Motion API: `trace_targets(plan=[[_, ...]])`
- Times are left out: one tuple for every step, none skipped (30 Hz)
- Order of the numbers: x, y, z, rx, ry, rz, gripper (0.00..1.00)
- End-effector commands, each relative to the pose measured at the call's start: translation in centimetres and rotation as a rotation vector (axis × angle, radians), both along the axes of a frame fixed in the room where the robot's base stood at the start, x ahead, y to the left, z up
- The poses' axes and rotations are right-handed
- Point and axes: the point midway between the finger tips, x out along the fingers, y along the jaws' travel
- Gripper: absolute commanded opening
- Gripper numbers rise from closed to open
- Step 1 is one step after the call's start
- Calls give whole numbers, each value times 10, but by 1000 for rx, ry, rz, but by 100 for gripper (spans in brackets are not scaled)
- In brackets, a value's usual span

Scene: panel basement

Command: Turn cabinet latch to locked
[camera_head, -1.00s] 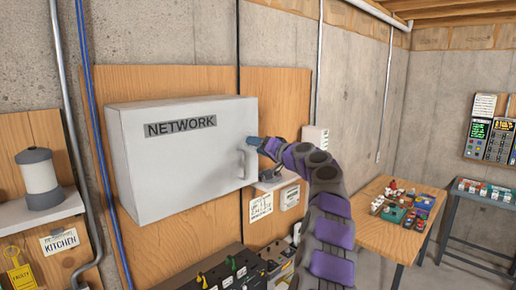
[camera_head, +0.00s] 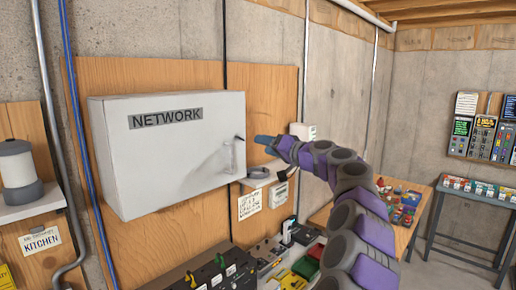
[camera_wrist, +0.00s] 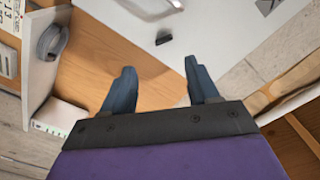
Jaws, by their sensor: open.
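The white cabinet (camera_head: 165,170) labelled NETWORK hangs on a plywood panel, its door shut. A small dark latch (camera_head: 239,139) sits near the door's right edge, above a pale handle (camera_head: 228,157). The latch looks roughly level with a slight tilt; whether it is locked I cannot tell. My gripper (camera_head: 264,140) is just right of the latch, apart from it. In the wrist view my open, empty gripper (camera_wrist: 159,66) has its two blue-grey fingers apart, with the dark latch (camera_wrist: 163,39) beyond the gap between them. The handle (camera_wrist: 155,8) is cut by the top edge.
A small shelf (camera_head: 258,178) with a grey roll is on the wall below my gripper. Tools and boxes (camera_head: 290,270) stand below the cabinet. A wooden workbench (camera_head: 325,215) is behind my arm. The wall just right of the cabinet is mostly clear.

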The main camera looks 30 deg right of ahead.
Motion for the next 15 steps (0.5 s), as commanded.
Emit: trace_targets(plan=[[-9, -4, 1, 1, -4, -1, 60], [-14, -5, 2, 1, -6, -1, 60], [-19, -6, 2, 1, -6, 0, 60], [-23, -8, 2, 1, -4, 0, 60], [-28, -10, 1, 1, -4, 0, 60], [-33, -12, 0, 1, -3, 0, 60], [-38, -14, 0, 1, -3, 0, 60], [-42, -16, 0, 2, -2, 0, 60], [-47, -17, 0, 1, -4, 0, 60], [-51, -19, 1, 1, -3, -1, 60], [-54, -21, 0, 1, -3, -1, 60], [-58, -23, 0, 1, -3, -1, 60], [-61, -24, 0, 1, -2, -1, 60], [-63, -24, 0, -1, -1, -1, 60], [-65, -25, 0, -1, -1, -1, 60]])
